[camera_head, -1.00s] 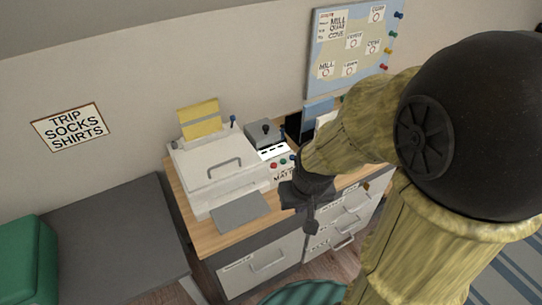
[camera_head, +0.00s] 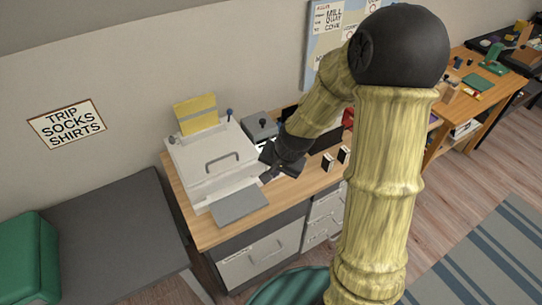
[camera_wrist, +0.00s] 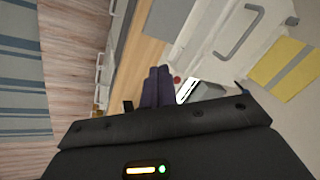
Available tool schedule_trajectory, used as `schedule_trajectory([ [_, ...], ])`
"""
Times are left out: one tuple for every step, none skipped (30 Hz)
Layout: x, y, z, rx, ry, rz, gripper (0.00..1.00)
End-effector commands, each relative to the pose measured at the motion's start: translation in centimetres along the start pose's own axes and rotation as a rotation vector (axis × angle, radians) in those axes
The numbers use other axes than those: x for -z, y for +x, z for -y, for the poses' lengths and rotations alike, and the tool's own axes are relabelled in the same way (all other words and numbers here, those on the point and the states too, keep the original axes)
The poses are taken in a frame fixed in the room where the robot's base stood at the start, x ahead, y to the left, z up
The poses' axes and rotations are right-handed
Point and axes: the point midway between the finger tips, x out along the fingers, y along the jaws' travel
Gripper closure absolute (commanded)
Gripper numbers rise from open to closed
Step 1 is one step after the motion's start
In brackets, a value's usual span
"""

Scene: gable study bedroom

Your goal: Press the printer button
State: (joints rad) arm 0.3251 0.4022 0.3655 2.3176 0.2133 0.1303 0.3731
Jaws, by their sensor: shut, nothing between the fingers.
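The white printer (camera_head: 212,165) stands on the wooden cabinet top, with yellow paper at its back and a grey handle on its lid. In the wrist view, the printer (camera_wrist: 205,30) fills the upper right. A small red button (camera_wrist: 177,80) shows there, right beside my fingers. My gripper (camera_head: 266,178) is shut and empty at the printer's right front side. In the wrist view, the closed dark fingers of my gripper (camera_wrist: 159,70) lie just left of the red button. I cannot tell whether they touch it. My gripper hides the button panel in the head view.
A grey box with a black knob (camera_head: 260,127) stands behind my gripper. Small black-and-white blocks (camera_head: 343,155) sit to the right on the cabinet top (camera_head: 215,236). A grey bench (camera_head: 120,235) is at left. A cluttered wooden desk (camera_head: 470,90) is at far right.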

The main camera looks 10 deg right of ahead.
Motion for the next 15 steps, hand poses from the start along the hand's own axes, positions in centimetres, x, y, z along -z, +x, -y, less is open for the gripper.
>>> schedule_trajectory([
  [1.2, 1.0, 0.7, 0.036, 0.101, 0.007, 1.00],
  [1.8, 1.6, 1.2, 0.058, 0.161, 0.009, 1.00],
  [2.7, 2.3, 1.8, 0.090, 0.244, 0.013, 1.00],
  [3.4, 2.9, 2.3, 0.115, 0.306, 0.014, 1.00],
  [4.0, 3.3, 2.7, 0.139, 0.371, 0.018, 1.00],
  [5.0, 3.9, 3.3, 0.173, 0.460, 0.024, 1.00],
  [5.8, 4.3, 3.7, 0.200, 0.528, 0.027, 1.00],
  [6.6, 4.6, 4.0, 0.226, 0.598, 0.032, 1.00],
  [7.8, 5.0, 4.3, 0.262, 0.694, 0.039, 1.00],
  [8.7, 5.2, 4.6, 0.289, 0.767, 0.043, 1.00],
  [9.6, 5.4, 4.8, 0.315, 0.837, 0.049, 1.00],
  [10.8, 5.6, 4.9, 0.349, 0.926, 0.056, 1.00],
  [11.6, 5.6, 5.0, 0.372, 0.989, 0.061, 1.00],
  [12.4, 5.7, 5.0, 0.392, 1.045, 0.066, 1.00],
  [13.2, 5.7, 5.0, 0.416, 1.109, 0.072, 1.00],
])
